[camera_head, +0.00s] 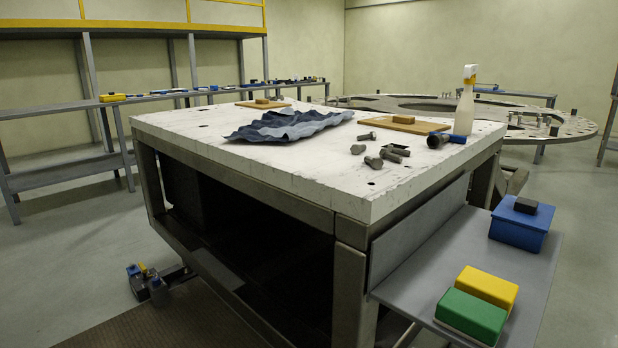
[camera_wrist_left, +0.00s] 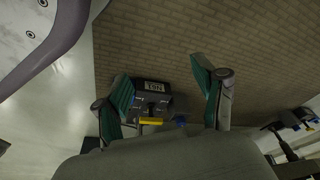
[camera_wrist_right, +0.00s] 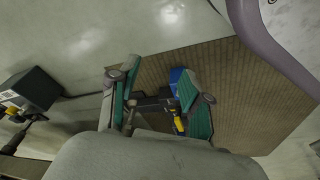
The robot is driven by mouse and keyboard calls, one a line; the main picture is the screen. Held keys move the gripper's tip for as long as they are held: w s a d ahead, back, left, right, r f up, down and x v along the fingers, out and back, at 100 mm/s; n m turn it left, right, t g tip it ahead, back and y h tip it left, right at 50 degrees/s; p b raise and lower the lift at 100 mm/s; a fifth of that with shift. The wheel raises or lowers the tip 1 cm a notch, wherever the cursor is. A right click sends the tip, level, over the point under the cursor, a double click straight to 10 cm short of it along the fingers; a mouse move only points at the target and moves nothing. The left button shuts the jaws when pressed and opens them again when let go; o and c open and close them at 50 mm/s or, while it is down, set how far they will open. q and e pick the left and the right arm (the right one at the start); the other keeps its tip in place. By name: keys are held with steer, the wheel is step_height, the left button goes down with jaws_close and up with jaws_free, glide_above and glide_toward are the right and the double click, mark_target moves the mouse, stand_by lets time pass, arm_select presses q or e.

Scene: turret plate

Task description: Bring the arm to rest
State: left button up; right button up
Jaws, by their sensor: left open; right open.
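My left gripper (camera_wrist_left: 165,100) shows in the left wrist view with its two green-padded fingers spread wide apart and nothing between them. My right gripper (camera_wrist_right: 158,92) shows in the right wrist view, also with its fingers apart and nothing held. Neither gripper shows in the head view. Behind the fingers, both wrist views show a brown mat (camera_wrist_left: 250,60) on the floor, and the mat shows in the right wrist view (camera_wrist_right: 225,65) too.
A white-topped workbench (camera_head: 330,175) fills the middle, bearing a blue cloth (camera_head: 290,124), several bolts and a spray bottle (camera_head: 465,100). A side shelf (camera_head: 400,290) holds a blue box (camera_head: 520,228), a yellow block (camera_head: 487,287) and a green block (camera_head: 470,315).

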arm_select(q)
steer(key=s+a+r+p, duration=0.1)
steer(key=s+r+p, duration=0.1)
steer(key=s+p, duration=0.7)
steer(key=s+a+r+g+p, duration=0.1)
steer(key=s+a+r+p, duration=0.1)
steer(key=s+p, duration=0.8)
steer(key=p, duration=0.4)
steer(key=shift+g+p, duration=0.3)
steer(key=shift+p, duration=0.05)
arm_select(e)
steer(key=s+d+r, duration=0.1)
steer(key=s+r, duration=0.1)
steer(key=s, duration=0.7)
steer(key=s+d+r+g, duration=0.1)
steer(key=s+d+r, duration=0.1)
steer(key=s, duration=0.8)
steer(key=shift+d+g, duration=0.3)
arm_select(q)
steer(key=shift+r, duration=0.1)
